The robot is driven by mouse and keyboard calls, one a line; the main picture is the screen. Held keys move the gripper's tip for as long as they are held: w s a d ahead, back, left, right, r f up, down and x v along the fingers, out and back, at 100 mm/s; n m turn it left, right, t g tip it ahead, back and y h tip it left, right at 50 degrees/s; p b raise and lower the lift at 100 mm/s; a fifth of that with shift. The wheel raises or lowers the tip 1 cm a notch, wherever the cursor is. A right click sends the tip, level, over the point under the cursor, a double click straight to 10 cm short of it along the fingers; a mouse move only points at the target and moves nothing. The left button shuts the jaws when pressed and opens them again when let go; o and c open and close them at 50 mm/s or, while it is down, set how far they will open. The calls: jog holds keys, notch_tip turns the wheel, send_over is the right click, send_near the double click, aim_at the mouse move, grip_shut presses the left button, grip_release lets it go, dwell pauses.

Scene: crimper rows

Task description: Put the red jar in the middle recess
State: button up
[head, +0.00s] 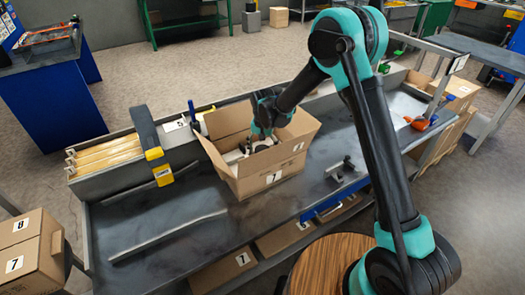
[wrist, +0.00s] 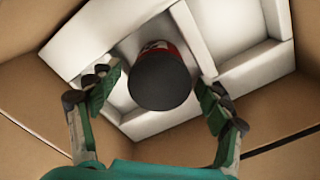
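The jar (wrist: 160,80) shows in the wrist view from above, with a dark round lid and a strip of red side. It stands among the walls of a white insert (wrist: 90,40), in one of its recesses; I cannot tell whether this is the middle one. The insert lies inside an open cardboard box (head: 268,180) marked 7. My gripper (wrist: 160,92) reaches down into the box. Its fingers are spread on either side of the jar, with gaps between them and the lid. In the head view my gripper (head: 262,143) hides the jar.
The box stands on a grey bench (head: 150,215) with its flaps up around my gripper. A yellow-and-grey clamp-like tool (head: 153,150) is left of it, and a small dark metal part (head: 345,170) lies to its right. The bench front left holds only a thin strip.

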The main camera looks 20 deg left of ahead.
jog(key=shift+r, duration=0.1)
notch_tip(320, 180, up, 12)
dwell(0.5)
